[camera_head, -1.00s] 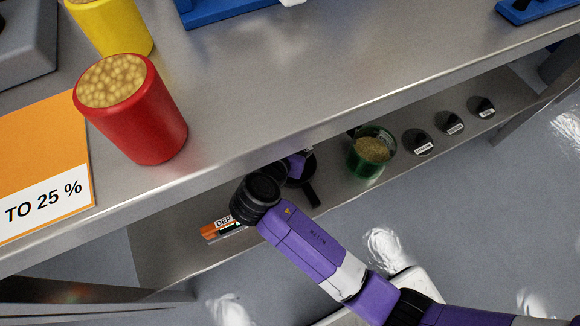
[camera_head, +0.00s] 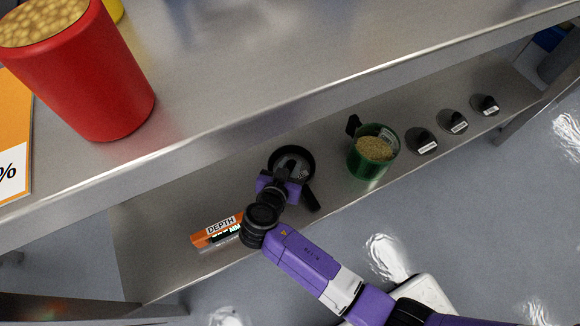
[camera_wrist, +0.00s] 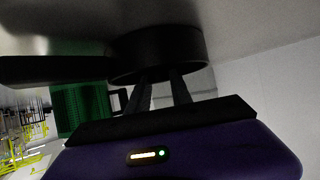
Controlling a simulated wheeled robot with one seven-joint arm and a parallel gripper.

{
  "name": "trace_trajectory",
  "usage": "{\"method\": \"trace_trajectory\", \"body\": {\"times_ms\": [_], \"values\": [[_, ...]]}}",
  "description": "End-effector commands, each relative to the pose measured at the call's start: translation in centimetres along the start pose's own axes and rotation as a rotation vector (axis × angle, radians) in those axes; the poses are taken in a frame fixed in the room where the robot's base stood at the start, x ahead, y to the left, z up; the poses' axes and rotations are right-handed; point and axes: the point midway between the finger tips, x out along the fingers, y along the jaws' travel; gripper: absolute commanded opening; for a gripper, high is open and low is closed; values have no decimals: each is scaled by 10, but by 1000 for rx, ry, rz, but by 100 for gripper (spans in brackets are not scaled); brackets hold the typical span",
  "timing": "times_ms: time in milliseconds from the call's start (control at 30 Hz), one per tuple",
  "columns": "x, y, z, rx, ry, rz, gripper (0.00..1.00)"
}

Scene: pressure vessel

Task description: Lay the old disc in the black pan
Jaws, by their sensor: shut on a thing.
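The black pan (camera_head: 275,155) sits on the lower shelf, its handle pointing toward the shelf's front edge. My gripper (camera_head: 289,169) points down into it from above. In the wrist view, which is upside down, the pan (camera_wrist: 158,50) lies just beyond my gripper (camera_wrist: 162,84), and both fingertips reach inside its rim. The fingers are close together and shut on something. The old disc cannot be made out; the pan's wall and the fingers hide what is between the tips. I cannot tell whether it touches the pan's floor.
A green cup (camera_head: 362,166) of grains stands right of the pan. Several small dark labelled pieces (camera_head: 425,140) lie farther right. An orange box marked DEPTH (camera_head: 207,236) is at left. The upper bench (camera_head: 230,85) overhangs the shelf's back and carries a red tub (camera_head: 95,80).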

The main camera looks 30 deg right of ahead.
Motion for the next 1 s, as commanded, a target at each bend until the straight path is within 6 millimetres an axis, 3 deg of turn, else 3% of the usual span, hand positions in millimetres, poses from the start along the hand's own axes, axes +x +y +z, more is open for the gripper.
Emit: {"method": "trace_trajectory", "body": {"times_ms": [333, 367, 467, 867, 1000], "values": [[2, 0, 2, 1, 1, -1, 0], [1, 0, 2, 1, 1, -1, 28], [1, 0, 1, 1, 1, -1, 48], [-1, 0, -2, 1, 1, -1, 48], [-19, -1, -4, 0, 1, -4, 48]]}}
